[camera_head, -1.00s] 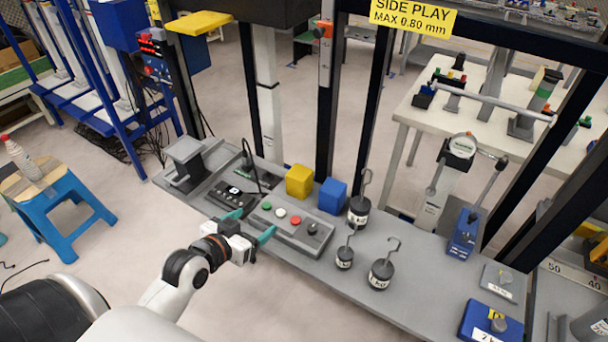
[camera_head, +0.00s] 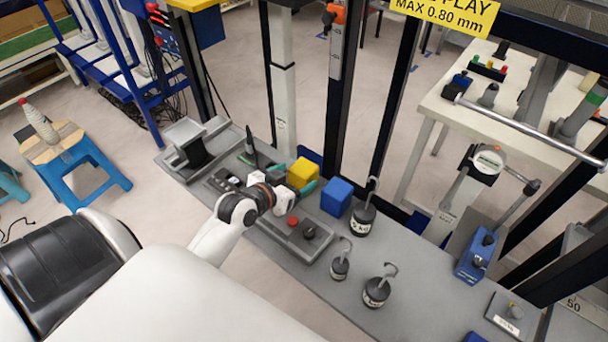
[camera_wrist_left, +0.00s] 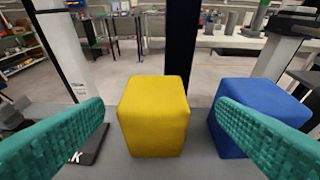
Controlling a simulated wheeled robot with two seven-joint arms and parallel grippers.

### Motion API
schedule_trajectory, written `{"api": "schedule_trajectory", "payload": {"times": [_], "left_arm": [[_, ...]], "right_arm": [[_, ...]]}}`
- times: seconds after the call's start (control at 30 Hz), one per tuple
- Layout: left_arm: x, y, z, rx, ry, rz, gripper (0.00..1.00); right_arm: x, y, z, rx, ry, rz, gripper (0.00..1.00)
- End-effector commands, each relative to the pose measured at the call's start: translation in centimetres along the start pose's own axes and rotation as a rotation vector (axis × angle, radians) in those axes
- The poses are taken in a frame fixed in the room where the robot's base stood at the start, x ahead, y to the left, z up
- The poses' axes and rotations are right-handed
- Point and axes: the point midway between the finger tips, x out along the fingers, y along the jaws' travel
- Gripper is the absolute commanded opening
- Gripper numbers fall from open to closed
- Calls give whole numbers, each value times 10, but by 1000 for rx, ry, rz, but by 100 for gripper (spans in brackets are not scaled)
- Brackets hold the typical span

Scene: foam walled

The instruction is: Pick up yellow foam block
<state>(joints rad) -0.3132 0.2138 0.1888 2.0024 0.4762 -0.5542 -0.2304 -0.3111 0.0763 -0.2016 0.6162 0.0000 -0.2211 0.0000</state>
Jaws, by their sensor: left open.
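The yellow foam block (camera_head: 302,172) stands on the grey bench, just beyond my left gripper (camera_head: 292,188). In the left wrist view the yellow block (camera_wrist_left: 153,115) sits upright near the middle, between and ahead of the two green fingers of my left gripper (camera_wrist_left: 160,140). The fingers are wide apart and nothing is held. The blue foam block (camera_head: 336,196) stands to the right of the yellow one; in the left wrist view it is partly behind the right finger (camera_wrist_left: 258,100). My right gripper is not in view.
A button panel (camera_head: 290,238) lies partly under my left arm. Hooked black weights (camera_head: 363,220) stand to the right of the blue block. A dark upright post (camera_head: 340,90) rises behind the blocks. Free bench surface (camera_head: 320,272) lies at the front.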

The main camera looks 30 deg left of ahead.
Motion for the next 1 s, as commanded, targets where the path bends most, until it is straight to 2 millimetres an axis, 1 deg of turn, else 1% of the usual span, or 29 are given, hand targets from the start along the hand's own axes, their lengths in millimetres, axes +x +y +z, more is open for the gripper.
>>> {"api": "schedule_trajectory", "payload": {"times": [0.17, 0.3, 0.4, 0.5, 0.6, 0.77, 0.8, 0.87, 1.0], "left_arm": [[12, 1, -1, -2, 1, -1, 80], [31, 5, -6, -2, 0, -1, 80], [44, 6, -7, -3, -1, -1, 80], [53, 6, -8, -2, -1, 0, 80], [57, 6, -8, -1, 1, 0, 80], [57, 6, -9, -1, 1, 0, 80], [57, 6, -9, -1, 1, 0, 78], [57, 6, -9, -1, 1, 0, 69], [56, 6, -9, 0, 1, 0, 46]], "right_arm": [[-2, -1, 5, 0, -7, -1, 36], [-4, -2, 12, 0, -16, -3, 36], [-6, -2, 12, 0, -17, -3, 36], [-6, -3, 12, 0, -17, -3, 36], [-6, -3, 12, 0, -17, -4, 36], [-6, -6, 12, 0, -17, -7, 36], [-6, -6, 12, 0, -17, -7, 36], [-6, -7, 12, 0, -17, -8, 36], [-6, -7, 12, 0, -17, -9, 36]]}}
